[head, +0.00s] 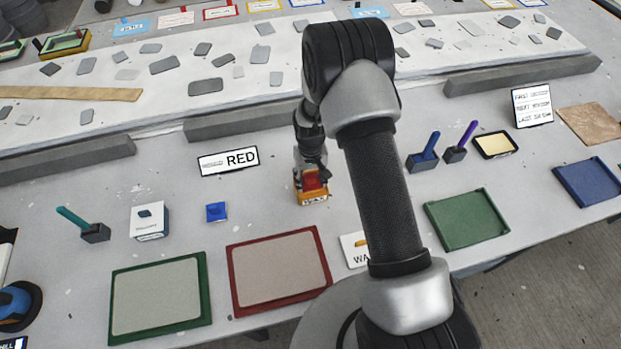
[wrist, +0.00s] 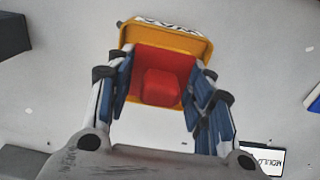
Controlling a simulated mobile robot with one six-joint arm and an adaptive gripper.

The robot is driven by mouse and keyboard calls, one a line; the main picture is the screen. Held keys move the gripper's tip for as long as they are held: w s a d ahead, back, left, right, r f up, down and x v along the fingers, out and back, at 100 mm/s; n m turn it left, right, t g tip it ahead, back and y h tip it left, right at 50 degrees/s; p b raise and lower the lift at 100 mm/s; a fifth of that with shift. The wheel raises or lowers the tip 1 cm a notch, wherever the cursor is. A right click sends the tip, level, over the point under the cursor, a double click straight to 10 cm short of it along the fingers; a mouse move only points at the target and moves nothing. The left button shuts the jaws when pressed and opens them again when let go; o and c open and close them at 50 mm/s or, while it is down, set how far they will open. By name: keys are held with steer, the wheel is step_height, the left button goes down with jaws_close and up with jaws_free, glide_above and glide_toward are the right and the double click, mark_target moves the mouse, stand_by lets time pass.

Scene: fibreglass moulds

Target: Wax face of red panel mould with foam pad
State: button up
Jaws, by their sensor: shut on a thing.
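The red panel mould (head: 280,270), a red frame around a grey-beige face, lies at the front of the table in the head view. My gripper (head: 312,170) is behind it and to its right. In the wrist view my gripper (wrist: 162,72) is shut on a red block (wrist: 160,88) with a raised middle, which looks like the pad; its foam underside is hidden. The red block (head: 312,180) sits within an orange-yellow tray (head: 314,197) with a white label, also in the wrist view (wrist: 196,46). Whether the tray rests on the table is unclear.
A green panel mould (head: 157,297) lies left of the red one. A RED sign (head: 228,161), a blue block (head: 216,211) and a white box (head: 150,221) stand behind them. A green tray (head: 468,218) and blue tray (head: 590,185) lie right. A partly hidden card (head: 355,250) stands beside my arm.

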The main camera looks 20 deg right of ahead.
mark_target(311, 175)
steer(key=shift+r+p, duration=1.75)
steer(key=shift+r, duration=1.65)
